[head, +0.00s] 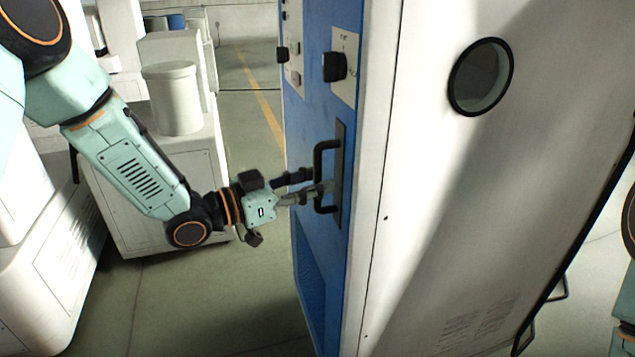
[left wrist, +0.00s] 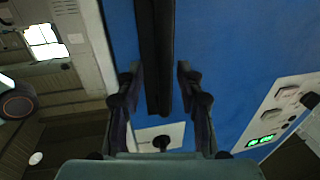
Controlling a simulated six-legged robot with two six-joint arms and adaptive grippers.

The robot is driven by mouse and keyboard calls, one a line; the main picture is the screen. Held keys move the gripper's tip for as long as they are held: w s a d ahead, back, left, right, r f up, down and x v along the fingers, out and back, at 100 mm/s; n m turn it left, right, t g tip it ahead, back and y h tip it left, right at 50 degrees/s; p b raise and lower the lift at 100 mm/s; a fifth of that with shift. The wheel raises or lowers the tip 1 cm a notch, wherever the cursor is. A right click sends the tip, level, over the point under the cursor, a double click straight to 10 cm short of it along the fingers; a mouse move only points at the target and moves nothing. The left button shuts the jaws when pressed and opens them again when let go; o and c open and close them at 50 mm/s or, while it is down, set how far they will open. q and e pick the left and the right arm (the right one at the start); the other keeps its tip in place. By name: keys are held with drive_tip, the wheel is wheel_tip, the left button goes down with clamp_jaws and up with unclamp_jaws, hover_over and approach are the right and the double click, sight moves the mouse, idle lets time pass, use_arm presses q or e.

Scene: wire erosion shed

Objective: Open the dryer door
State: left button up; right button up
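The dryer is a tall cabinet with a blue front (head: 305,120) and a white side panel (head: 425,200). A black bar handle (head: 322,150) stands upright on a dark plate on the blue front, which looks closed. My left gripper (head: 318,182) is at the handle, reaching in from the left. In the left wrist view, the handle bar (left wrist: 158,50) runs between the two spread fingers of my left gripper (left wrist: 160,82), with a gap showing on the right side. Part of my right arm shows at the right edge of the head view; its gripper is out of view.
Black knobs (head: 335,66) and small buttons sit above the handle. A round window (head: 481,77) is in the white side. A white cabinet (head: 128,205) with a pale cylindrical container (head: 172,98) stands at left. Open floor (head: 215,305) lies before the blue front.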

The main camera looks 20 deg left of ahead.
use_arm(q)
drive_tip(key=shift+w+d+f, duration=0.15)
drive_tip(key=shift+w, duration=0.3)
drive_tip(key=shift+w+d+f, duration=0.15)
drive_tip(key=shift+w, duration=0.25)
drive_tip(key=shift+s+d+r, duration=0.1)
drive_tip(key=shift+s+r, duration=0.15)
drive_tip(key=shift+s, duration=0.1)
drive_tip(key=shift+w+f, duration=0.2)
drive_tip(key=shift+w, duration=0.05)
drive_tip(key=c, duration=0.4)
drive_tip(key=shift+r, duration=0.1)
clamp_jaws()
